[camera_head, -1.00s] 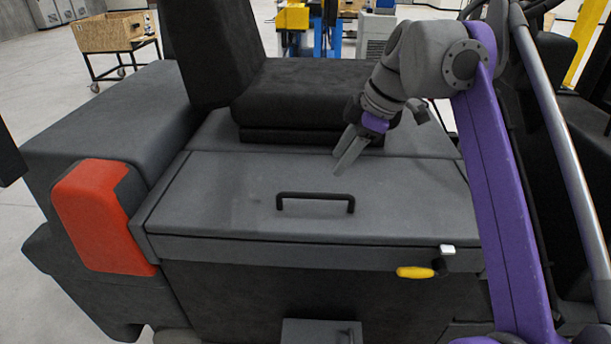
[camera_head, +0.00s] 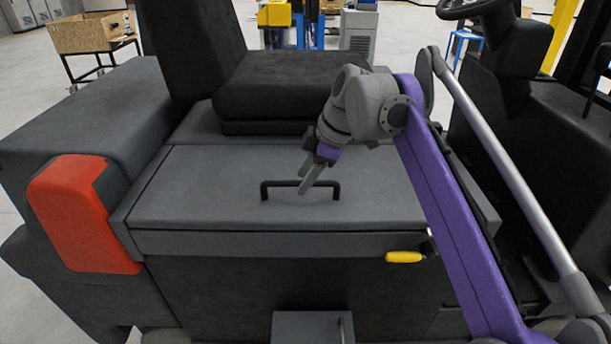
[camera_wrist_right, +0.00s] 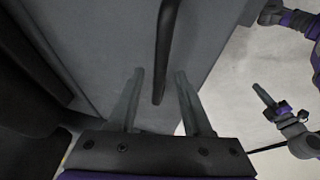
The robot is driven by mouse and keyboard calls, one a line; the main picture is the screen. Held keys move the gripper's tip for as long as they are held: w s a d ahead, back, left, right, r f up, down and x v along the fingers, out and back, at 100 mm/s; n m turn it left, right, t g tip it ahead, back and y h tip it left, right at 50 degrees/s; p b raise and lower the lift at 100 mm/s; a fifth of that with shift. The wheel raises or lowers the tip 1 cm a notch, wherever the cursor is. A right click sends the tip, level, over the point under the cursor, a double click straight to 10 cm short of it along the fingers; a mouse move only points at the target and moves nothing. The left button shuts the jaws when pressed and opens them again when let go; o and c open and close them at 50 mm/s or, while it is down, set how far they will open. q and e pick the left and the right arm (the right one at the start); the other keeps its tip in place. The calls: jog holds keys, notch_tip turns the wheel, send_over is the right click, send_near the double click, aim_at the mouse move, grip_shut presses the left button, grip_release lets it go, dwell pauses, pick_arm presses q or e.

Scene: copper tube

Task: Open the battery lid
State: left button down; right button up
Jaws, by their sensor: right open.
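The battery lid (camera_head: 215,210) is a flat grey panel below the seat, lying closed on the vehicle body. A black bar handle (camera_head: 283,184) stands on its middle. My right gripper (camera_head: 305,190) is at the right part of the handle, its fingers pointing down and left. In the right wrist view the gripper (camera_wrist_right: 157,78) is open, and the black handle (camera_wrist_right: 165,45) runs down between the fingertips with gaps at both sides. The grey lid also shows there (camera_wrist_right: 100,50).
The black seat (camera_head: 280,85) stands behind the lid. A red-orange block (camera_head: 80,212) is at the left corner. A yellow-gripped lever (camera_head: 404,257) is below the lid's front right edge. A steering wheel (camera_head: 470,8) is at the upper right.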

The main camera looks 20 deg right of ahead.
grip_shut()
dwell(1.3)
